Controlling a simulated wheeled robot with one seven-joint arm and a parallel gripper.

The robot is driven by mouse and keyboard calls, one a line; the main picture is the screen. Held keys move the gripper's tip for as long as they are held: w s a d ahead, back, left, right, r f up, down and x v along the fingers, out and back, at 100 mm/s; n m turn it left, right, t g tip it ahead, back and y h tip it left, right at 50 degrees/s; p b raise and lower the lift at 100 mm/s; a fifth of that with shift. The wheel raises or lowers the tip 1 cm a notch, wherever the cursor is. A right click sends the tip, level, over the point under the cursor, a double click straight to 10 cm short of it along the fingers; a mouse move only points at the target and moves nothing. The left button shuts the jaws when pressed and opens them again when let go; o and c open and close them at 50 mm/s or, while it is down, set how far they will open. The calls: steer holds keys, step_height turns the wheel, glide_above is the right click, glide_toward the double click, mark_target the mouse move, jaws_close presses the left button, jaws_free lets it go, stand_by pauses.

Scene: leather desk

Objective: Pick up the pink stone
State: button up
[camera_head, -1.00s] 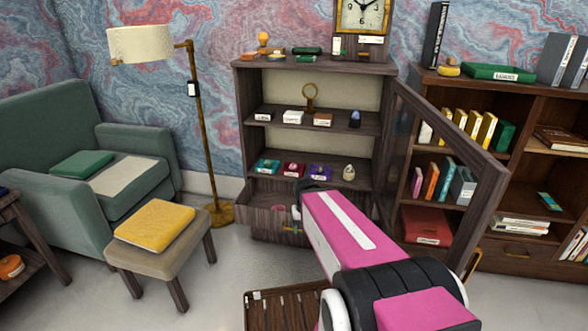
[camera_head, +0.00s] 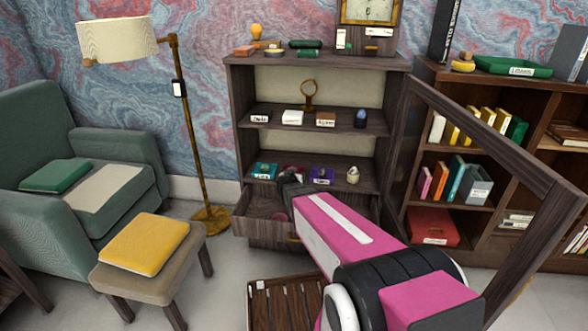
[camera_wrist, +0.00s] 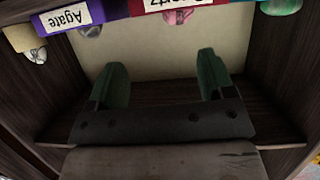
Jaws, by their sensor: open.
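The pink stone (camera_wrist: 178,15) shows at the top of the wrist view, against the red box (camera_wrist: 170,5) with a partly cut-off label. The red box also shows on the middle shelf in the head view (camera_head: 294,170), where I cannot make out the stone clearly. My gripper (camera_wrist: 162,62) is open, its two green fingers apart with nothing between them. The stone lies beyond the fingertips, roughly in line with the gap. In the head view my gripper (camera_head: 288,180) is in front of the shelf and partly hides the red box.
A purple box (camera_head: 321,175) and a teal box (camera_head: 264,170) stand either side of the red box. A pale stone (camera_head: 353,175) is farther right. The drawer (camera_head: 256,227) below is open. The cabinet door (camera_head: 480,130) stands open at the right.

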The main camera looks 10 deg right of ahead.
steer(key=shift+t+y, duration=0.3)
steer(key=x, duration=0.3)
steer(key=a+x, duration=0.1)
steer(key=x, duration=0.3)
steer(key=shift+w+a, duration=0.2)
steer(key=x, duration=0.5)
steer(key=shift+w+a+f, duration=0.1)
steer(key=shift+a+f, duration=0.1)
steer(key=shift+a, duration=0.1)
steer(key=c, duration=1)
